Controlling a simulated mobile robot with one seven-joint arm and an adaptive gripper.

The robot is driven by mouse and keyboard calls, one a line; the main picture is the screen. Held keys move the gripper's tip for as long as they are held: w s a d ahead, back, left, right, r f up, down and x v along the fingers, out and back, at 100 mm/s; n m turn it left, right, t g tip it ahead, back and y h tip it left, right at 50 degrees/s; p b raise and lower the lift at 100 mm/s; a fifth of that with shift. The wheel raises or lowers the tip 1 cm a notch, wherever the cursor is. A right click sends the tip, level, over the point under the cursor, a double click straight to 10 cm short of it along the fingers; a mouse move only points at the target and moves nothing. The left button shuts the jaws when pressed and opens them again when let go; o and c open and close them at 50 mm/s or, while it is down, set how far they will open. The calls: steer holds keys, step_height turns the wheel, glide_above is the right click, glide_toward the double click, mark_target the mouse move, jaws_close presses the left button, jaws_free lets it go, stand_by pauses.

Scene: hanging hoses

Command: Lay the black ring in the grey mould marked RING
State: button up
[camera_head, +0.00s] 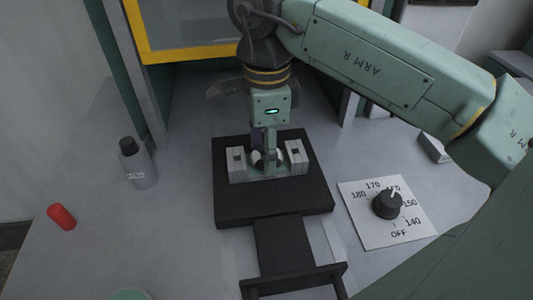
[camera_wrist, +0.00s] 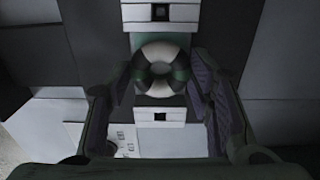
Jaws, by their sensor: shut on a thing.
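A ring (camera_wrist: 147,52) with alternating pale and dark sections sits between my fingers in the wrist view. In the head view part of the ring (camera_head: 257,158) shows at the fingertips. My gripper (camera_head: 268,160) points down and is shut on the ring; it also shows in the wrist view (camera_wrist: 160,82). The ring is between two pale grey blocks, a left block (camera_head: 237,172) and a right block (camera_head: 297,163), on a black plate (camera_head: 230,202). Whether the ring rests on anything is hard to tell. I cannot read a RING mark on any mould.
A black handle (camera_head: 292,281) sticks out in front of the plate. A dial panel (camera_head: 365,222) is on the right. A yellow-framed opening (camera_head: 190,54) is behind. The front left is mostly clear.

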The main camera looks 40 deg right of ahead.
steer(key=shift+f, duration=0.1)
steer(key=shift+f, duration=0.15)
steer(key=o, duration=1)
step_height(320, 180, up, 12)
steer(key=p, duration=0.8)
steer(key=shift+r+p, duration=0.2)
steer(key=shift+p, duration=0.1)
